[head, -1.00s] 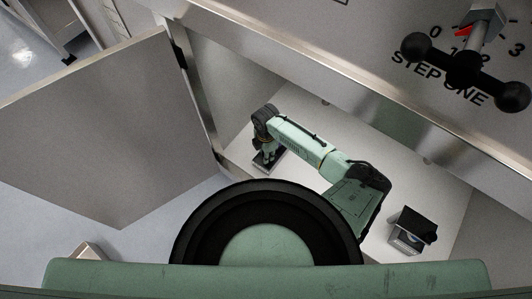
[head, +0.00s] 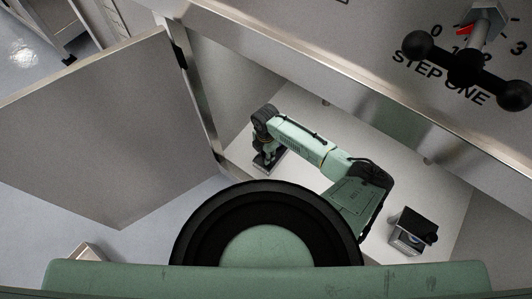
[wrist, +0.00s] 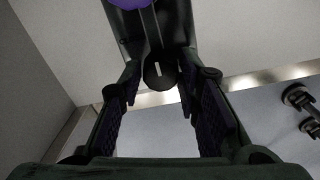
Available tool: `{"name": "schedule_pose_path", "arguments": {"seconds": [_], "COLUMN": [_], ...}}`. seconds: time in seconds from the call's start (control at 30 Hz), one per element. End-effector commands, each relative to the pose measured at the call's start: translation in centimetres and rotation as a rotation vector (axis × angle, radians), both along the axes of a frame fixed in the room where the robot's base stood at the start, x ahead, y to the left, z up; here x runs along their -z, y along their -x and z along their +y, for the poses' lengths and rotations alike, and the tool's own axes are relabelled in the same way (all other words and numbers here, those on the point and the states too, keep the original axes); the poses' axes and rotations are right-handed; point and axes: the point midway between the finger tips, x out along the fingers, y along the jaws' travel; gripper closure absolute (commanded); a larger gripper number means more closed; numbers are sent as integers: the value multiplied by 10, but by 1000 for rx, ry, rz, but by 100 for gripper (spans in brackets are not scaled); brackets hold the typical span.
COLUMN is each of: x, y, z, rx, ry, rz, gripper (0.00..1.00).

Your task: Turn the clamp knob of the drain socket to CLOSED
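My gripper (wrist: 160,88) shows in the wrist view with its two fingers spread apart. A round dark knob with a white mark (wrist: 160,71) sits between or just beyond the fingertips; I cannot tell whether they touch it. Dark green prongs with a purple part rise behind it at the top. In the head view my gripper (head: 262,158) points down inside the open cabinet, near its left wall, over a small dark fixture (head: 274,160) on the white floor. My own arm mostly hides that fixture. I cannot read a CLOSED mark, nor surely identify the drain socket.
The cabinet door (head: 100,130) stands open at left. A steel front edge (head: 330,95) runs above the opening. A black T-handle (head: 466,68) marked STEP ONE is on the panel at upper right. A small black-topped box (head: 408,238) stands on the floor at right.

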Motion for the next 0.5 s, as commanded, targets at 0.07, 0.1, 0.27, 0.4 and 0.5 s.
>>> {"name": "schedule_pose_path", "arguments": {"seconds": [0.07,0.1,0.27,0.4,0.5], "x": [0,0,0,0,0], "y": [0,0,0,0,0], "z": [0,0,-1,-1,-1], "rx": [1,1,2,3,3], "ry": [0,0,1,1,1], "rz": [0,0,0,0,0], "gripper": [62,59,53,53,53]}}
